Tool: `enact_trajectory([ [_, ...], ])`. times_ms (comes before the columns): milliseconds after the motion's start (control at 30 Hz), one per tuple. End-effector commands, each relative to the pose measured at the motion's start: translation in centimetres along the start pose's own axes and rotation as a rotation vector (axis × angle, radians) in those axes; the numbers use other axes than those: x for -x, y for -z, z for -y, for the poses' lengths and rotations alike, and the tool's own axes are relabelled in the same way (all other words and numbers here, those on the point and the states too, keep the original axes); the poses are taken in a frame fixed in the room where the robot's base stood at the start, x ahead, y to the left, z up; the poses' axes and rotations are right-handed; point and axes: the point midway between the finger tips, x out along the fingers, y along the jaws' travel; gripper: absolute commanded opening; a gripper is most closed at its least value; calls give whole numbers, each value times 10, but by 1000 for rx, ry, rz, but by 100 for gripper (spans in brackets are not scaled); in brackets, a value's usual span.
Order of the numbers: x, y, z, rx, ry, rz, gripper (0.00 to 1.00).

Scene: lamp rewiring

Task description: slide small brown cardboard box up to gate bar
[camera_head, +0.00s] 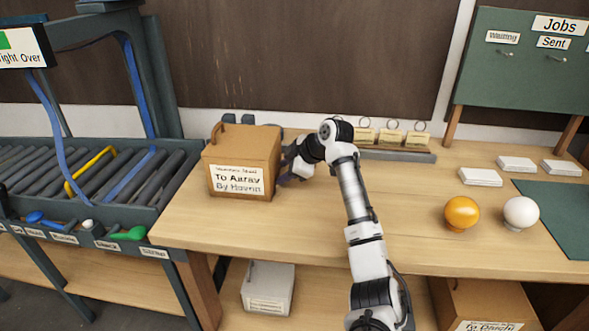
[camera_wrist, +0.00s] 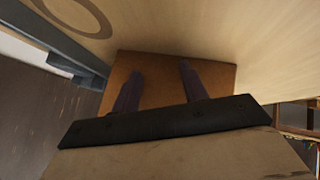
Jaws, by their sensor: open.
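A small brown cardboard box (camera_head: 241,150) stands upright on the left part of the wooden table, its white label facing front. My gripper (camera_head: 287,172) is low at the box's right side, very near it; I cannot tell whether it touches. In the wrist view my gripper (camera_wrist: 160,88) has two dark fingers apart, with nothing held between them. The box's brown side (camera_wrist: 165,65) shows behind the fingers. A yellow bent bar (camera_head: 90,172) lies across the conveyor rollers to the left; I cannot tell whether it is the gate bar.
The roller conveyor (camera_head: 150,180) adjoins the table's left edge, with a dark frame (camera_head: 160,75) rising behind. A grey rail with cards (camera_head: 390,153) runs along the back. An orange ball (camera_head: 461,212) and white ball (camera_head: 521,211) are at right. Table (camera_head: 235,232) in front of the box is clear.

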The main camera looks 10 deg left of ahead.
Motion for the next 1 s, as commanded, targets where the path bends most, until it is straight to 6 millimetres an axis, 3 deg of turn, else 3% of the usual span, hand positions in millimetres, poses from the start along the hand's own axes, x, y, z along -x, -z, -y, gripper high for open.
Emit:
enact_trajectory([
  [233, -20, 27, 0, 1, 1, -1, 44],
  [700, -26, 34, 0, 0, 0, -1, 44],
  [1000, -50, 66, 0, 1, 2, -1, 44],
])
